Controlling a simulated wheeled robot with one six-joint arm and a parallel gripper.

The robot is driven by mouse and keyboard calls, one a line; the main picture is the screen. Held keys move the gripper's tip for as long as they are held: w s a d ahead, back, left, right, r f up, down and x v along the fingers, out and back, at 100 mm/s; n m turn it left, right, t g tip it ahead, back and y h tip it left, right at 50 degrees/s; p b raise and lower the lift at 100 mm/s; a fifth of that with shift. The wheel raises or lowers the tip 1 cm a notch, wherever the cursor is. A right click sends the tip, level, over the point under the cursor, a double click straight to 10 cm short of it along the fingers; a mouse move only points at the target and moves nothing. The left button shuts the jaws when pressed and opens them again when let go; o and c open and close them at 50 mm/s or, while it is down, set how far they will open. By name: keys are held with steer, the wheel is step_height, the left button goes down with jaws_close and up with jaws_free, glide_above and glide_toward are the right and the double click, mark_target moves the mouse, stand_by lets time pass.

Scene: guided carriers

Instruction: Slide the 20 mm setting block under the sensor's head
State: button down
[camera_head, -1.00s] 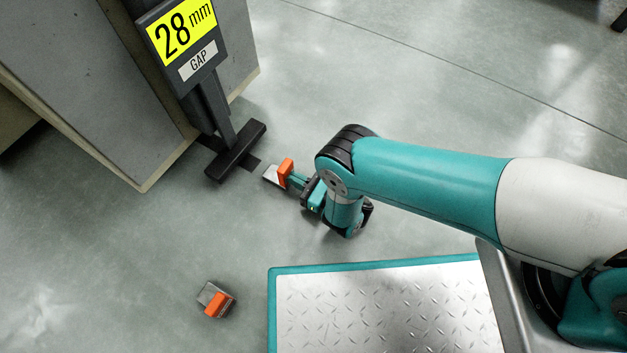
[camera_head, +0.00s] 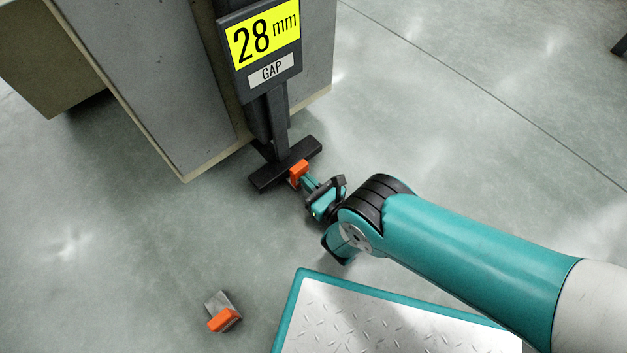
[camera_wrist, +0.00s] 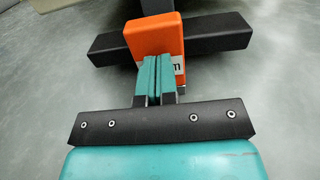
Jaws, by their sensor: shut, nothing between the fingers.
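The setting block with an orange upright end (camera_head: 299,170) is at the sensor's head (camera_head: 267,179), a black bar low over the floor. Its metal part is out of sight, apparently under the bar. In the wrist view the orange end (camera_wrist: 155,32) stands against the near side of the bar (camera_wrist: 218,32). A white label on it is mostly hidden; only an "m" shows. My gripper (camera_head: 306,181) is shut and empty, with its fingertips (camera_wrist: 158,62) at the orange face, seemingly touching it. The sensor's display (camera_head: 262,38) reads 28 mm, GAP.
Another metal block with an orange end (camera_head: 224,319) lies on the floor at lower left. A grey cabinet (camera_head: 170,90) stands behind the sensor. My teal-edged deck fills the lower middle. The floor at left and upper right is clear.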

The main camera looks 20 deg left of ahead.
steer(key=shift+s+a+r+p, duration=0.1)
steer(key=shift+a+r+p, duration=0.05)
steer(key=shift+r+p, duration=0.2)
step_height(320, 180, up, 19)
steer(key=p, duration=1.8)
steer(key=shift+r, duration=0.2)
